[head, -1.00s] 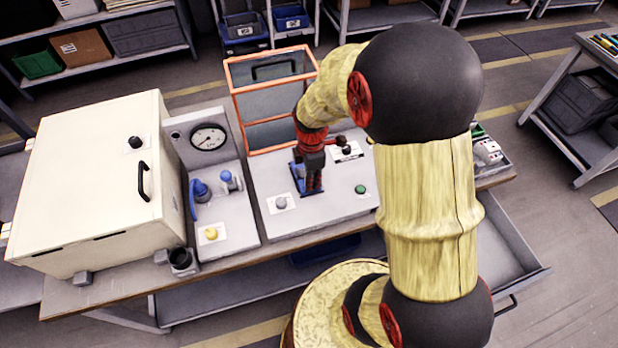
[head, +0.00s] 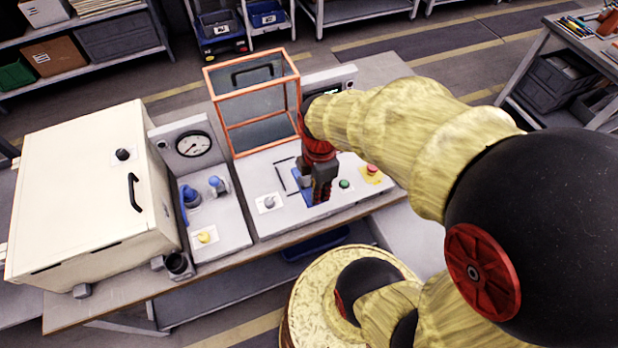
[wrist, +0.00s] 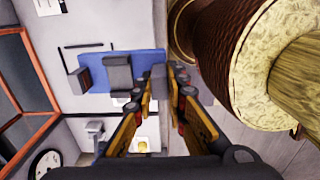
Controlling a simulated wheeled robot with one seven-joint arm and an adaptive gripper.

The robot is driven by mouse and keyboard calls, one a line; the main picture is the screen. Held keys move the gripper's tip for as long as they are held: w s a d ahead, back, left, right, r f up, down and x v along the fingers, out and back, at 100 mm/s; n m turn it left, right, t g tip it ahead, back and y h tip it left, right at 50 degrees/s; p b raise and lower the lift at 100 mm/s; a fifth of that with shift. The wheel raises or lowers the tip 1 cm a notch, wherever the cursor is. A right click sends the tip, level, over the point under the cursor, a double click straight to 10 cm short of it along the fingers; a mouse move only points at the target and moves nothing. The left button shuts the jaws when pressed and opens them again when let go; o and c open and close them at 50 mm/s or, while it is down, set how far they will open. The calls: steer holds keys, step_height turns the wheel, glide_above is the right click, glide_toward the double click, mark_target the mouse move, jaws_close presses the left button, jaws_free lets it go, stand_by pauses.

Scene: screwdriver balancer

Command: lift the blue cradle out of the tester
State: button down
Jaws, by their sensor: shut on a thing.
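The blue cradle (head: 304,199) is a flat blue plate with dark grey blocks on it. In the wrist view it (wrist: 97,80) lies across the upper middle. My gripper (head: 320,182) points down over its right part, and its fingers (wrist: 165,78) are shut on a grey block at the cradle's end. The tester (head: 285,222) is a light grey panel. A black outline (head: 283,178) on it lies bare beside the cradle. The cradle appears raised off the panel and shifted from this outline; the gap under it is hard to judge. My gripper hides part of the cradle.
An orange-framed clear guard (head: 262,112) stands open behind the panel. A grey knob (head: 269,202), green button (head: 344,184) and red button (head: 372,169) are near the cradle. A gauge unit (head: 192,144) and a white box (head: 85,190) stand to the left.

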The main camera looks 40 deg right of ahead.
steer(key=shift+s+r, duration=0.25)
steer(key=shift+s, duration=0.15)
step_height(320, 180, up, 12)
steer(key=p, duration=0.9)
steer(key=shift+s+f+p, duration=0.2)
steer(key=shift+s+p, duration=0.05)
steer(key=shift+p, duration=0.05)
